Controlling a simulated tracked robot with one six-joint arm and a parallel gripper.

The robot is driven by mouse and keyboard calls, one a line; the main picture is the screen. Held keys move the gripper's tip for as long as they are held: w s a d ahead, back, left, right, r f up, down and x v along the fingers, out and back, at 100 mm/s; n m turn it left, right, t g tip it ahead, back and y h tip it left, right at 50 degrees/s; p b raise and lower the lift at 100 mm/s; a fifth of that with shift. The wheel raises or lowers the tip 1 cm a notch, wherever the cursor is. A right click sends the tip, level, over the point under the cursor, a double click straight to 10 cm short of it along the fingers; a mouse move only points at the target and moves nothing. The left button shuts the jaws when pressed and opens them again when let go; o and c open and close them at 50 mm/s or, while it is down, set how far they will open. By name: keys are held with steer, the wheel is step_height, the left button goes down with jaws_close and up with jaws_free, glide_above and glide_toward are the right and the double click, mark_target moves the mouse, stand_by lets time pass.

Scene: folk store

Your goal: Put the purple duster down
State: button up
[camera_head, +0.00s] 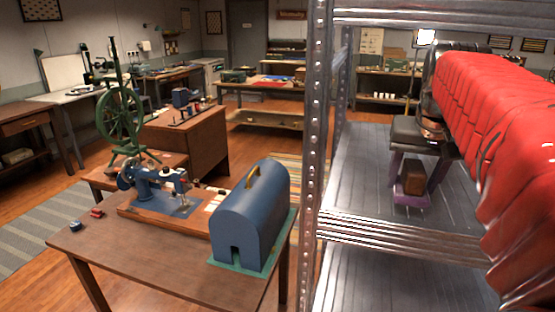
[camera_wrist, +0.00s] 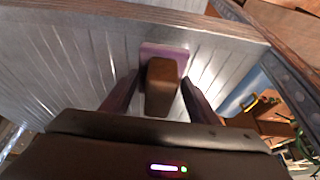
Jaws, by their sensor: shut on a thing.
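The purple duster (camera_head: 411,198) has a flat purple base and a brown block on top. It is on the right in the head view, low over the upper metal shelf (camera_head: 362,165). I cannot tell whether its base touches the shelf. My gripper (camera_head: 415,178) points down from above, its two dark fingers on either side of the brown block, shut on it. In the wrist view the purple base (camera_wrist: 164,49) and brown block show between the fingertips of my gripper (camera_wrist: 161,78). The duster looks upright.
A perforated metal post (camera_head: 315,130) stands at the shelf's left corner, and another shelf board (camera_head: 440,14) is overhead. The shelf is bare around the duster. To the left, a wooden table (camera_head: 130,255) holds a blue sewing machine (camera_head: 160,190) and a blue domed case (camera_head: 250,218).

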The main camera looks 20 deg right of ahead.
mark_target(408, 162)
steer(key=w+d, duration=0.1)
steer(key=w, duration=0.1)
steer(key=w+d, duration=0.3)
steer(key=w, duration=0.1)
steer(key=shift+w+d, duration=0.3)
steer(key=shift+w, duration=0.05)
steer(key=shift+f, duration=0.1)
steer(key=shift+f, duration=1.65)
steer(key=o, duration=0.9)
steer(key=shift+f, duration=0.1)
steer(key=shift+o, duration=0.2)
